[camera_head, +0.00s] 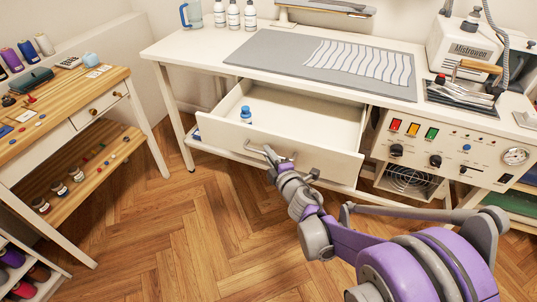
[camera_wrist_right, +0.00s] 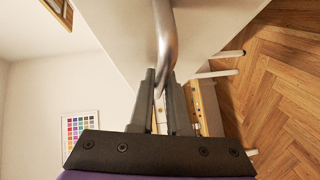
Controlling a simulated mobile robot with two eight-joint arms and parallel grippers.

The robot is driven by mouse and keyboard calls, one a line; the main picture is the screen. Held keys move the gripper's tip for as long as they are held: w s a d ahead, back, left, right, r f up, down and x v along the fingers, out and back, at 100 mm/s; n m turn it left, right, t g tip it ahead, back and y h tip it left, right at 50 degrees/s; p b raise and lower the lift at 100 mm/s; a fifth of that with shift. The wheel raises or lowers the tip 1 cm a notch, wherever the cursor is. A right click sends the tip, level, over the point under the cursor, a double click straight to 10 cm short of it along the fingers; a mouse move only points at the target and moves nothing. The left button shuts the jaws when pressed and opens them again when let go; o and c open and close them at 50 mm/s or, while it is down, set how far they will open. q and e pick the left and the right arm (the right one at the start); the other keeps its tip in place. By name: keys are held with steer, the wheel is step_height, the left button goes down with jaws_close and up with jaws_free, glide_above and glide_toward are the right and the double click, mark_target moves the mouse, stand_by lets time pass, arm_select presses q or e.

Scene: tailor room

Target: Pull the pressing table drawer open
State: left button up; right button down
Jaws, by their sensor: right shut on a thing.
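The pressing table (camera_head: 215,47) is white, with its drawer (camera_head: 320,148) pulled well out toward me. The drawer's inside (camera_head: 310,112) shows, and a small bottle with a blue cap (camera_head: 246,115) stands in it at the left. My right gripper (camera_head: 277,160) is at the drawer's front, shut on its metal handle. In the right wrist view the curved handle (camera_wrist_right: 164,30) runs between the two fingers of my right gripper (camera_wrist_right: 161,85). My left gripper is in neither view.
A grey pressing mat (camera_head: 265,48) with a striped cloth lies on the table top. A wooden side table (camera_head: 70,115) stands at the left. The herringbone floor (camera_head: 170,230) between is clear.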

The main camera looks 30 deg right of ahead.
steer(key=shift+a, duration=0.1)
stand_by(0.3)
steer(key=c, duration=0.9)
jaws_free()
steer(key=shift+s, duration=0.1)
steer(key=s, duration=0.3)
steer(key=s+r+p, duration=0.1)
steer(key=s, duration=0.6)
steer(key=shift+s+a+r, duration=0.3)
steer(key=shift+a, duration=0.05)
